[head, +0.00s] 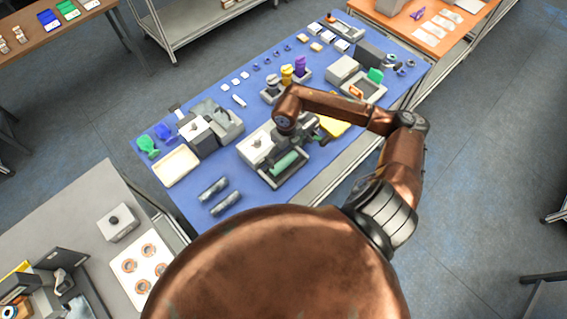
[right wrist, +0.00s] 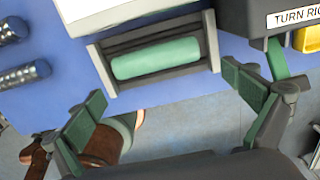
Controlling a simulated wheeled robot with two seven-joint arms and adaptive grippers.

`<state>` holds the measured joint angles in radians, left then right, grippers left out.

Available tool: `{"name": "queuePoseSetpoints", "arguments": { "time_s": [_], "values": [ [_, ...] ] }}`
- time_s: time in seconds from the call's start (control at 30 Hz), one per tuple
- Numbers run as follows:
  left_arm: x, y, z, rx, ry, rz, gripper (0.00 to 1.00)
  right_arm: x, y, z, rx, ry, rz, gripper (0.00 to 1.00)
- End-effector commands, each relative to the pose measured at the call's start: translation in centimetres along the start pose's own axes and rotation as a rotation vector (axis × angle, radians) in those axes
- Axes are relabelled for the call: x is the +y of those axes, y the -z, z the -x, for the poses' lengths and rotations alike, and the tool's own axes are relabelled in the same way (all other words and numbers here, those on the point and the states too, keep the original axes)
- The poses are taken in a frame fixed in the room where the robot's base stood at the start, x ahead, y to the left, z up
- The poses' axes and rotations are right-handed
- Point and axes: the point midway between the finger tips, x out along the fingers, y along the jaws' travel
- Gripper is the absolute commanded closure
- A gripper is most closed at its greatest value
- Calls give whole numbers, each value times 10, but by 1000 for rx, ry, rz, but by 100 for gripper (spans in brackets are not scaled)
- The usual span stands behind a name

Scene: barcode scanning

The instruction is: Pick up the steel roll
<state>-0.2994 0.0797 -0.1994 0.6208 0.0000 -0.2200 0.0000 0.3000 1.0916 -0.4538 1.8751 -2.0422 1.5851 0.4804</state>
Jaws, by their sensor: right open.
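Two shiny grey steel rolls lie side by side on the blue table top, one further back (head: 213,188) and one nearer (head: 225,203). In the right wrist view they show at the left edge, one (right wrist: 12,30) above the other (right wrist: 24,74). A green roll (head: 285,163) lies in a grey tray (head: 275,184); in the right wrist view the green roll (right wrist: 155,58) is just beyond my fingertips. My right gripper (head: 307,133) is over the tray area, to the right of the steel rolls. Its fingers (right wrist: 167,101) are spread and empty. My left gripper is out of view.
A grey and white device (head: 257,146) stands by the green roll's tray. A cream tray (head: 176,166) and a grey machine (head: 222,124) stand behind the steel rolls. A yellow bin (head: 335,127) is to the right. Blue surface around the steel rolls is clear.

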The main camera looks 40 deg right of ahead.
Motion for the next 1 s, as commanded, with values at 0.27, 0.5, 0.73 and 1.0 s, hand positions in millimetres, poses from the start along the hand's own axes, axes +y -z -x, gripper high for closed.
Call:
{"name": "queuePoseSetpoints", "arguments": {
  "time_s": [0.27, 0.5, 0.73, 1.0],
  "values": [
    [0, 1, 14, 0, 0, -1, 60, 4, -3, -29, 3, -7, 0, 0],
    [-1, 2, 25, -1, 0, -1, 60, 6, -7, -62, 2, -8, 1, 0],
    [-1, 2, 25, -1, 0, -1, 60, 5, -7, -69, 0, -5, 2, 0],
    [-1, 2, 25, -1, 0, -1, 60, 5, -7, -69, -1, -6, 3, 13]
  ]
}}
